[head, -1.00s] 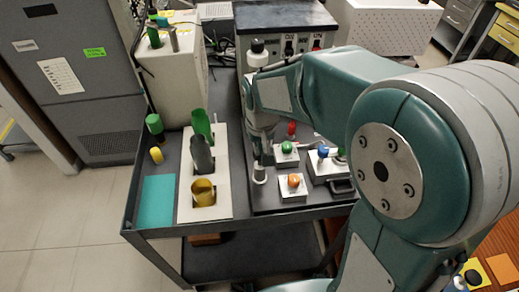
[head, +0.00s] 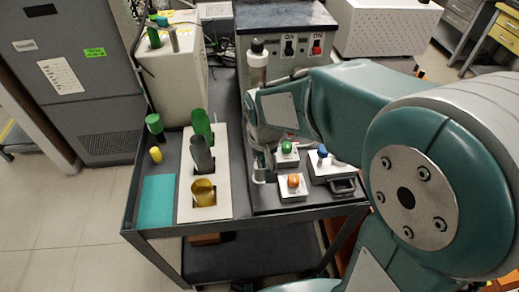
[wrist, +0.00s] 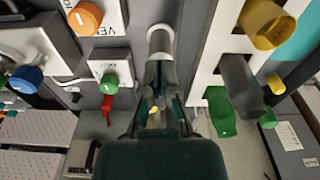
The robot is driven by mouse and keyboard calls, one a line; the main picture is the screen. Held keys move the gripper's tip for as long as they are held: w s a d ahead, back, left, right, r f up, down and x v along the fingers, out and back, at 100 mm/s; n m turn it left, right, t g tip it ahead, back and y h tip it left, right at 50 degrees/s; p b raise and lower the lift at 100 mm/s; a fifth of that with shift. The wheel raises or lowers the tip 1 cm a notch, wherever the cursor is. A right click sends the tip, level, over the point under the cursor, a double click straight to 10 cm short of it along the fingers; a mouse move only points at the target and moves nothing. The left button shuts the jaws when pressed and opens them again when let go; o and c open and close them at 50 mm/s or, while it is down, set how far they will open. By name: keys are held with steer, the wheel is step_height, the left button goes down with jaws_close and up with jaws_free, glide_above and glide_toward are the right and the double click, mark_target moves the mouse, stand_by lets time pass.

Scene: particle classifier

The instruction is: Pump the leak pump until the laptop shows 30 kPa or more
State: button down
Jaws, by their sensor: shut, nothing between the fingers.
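A pale upright cylinder (head: 258,177) stands on the cart beside the orange-button box; it may be the leak pump, but I see no label naming it. It also shows in the wrist view (wrist: 160,38), just beyond my gripper's fingertips. My gripper (wrist: 162,72) is shut and empty, its dark fingers close together and in line with the cylinder. Whether they touch it I cannot tell. In the head view my arm hides most of the gripper. The laptop and its reading are not in view.
Near the cylinder stand an orange-button box (head: 292,194), a green-button box (head: 286,160) and a blue-knob unit (head: 323,163). A white rack (head: 224,203) holds green, grey and yellow vessels. A black-capped bottle (head: 257,72) stands behind my wrist. A teal mat (head: 158,202) lies clear.

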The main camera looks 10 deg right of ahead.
step_height(320, 180, up, 12)
steer(key=s, duration=0.1)
steer(key=shift+f, duration=0.15)
stand_by(1.3)
steer(key=w+f, duration=0.2)
steer(key=w, duration=0.1)
steer(key=shift+w+a+f, duration=0.1)
steer(key=shift+w+f, duration=0.1)
steer(key=shift+f, duration=0.1)
steer(key=shift+w+f, duration=0.15)
steer(key=shift+f, duration=1.6)
steer(key=shift+w+f, duration=0.15)
steer(key=shift+f, duration=1.55)
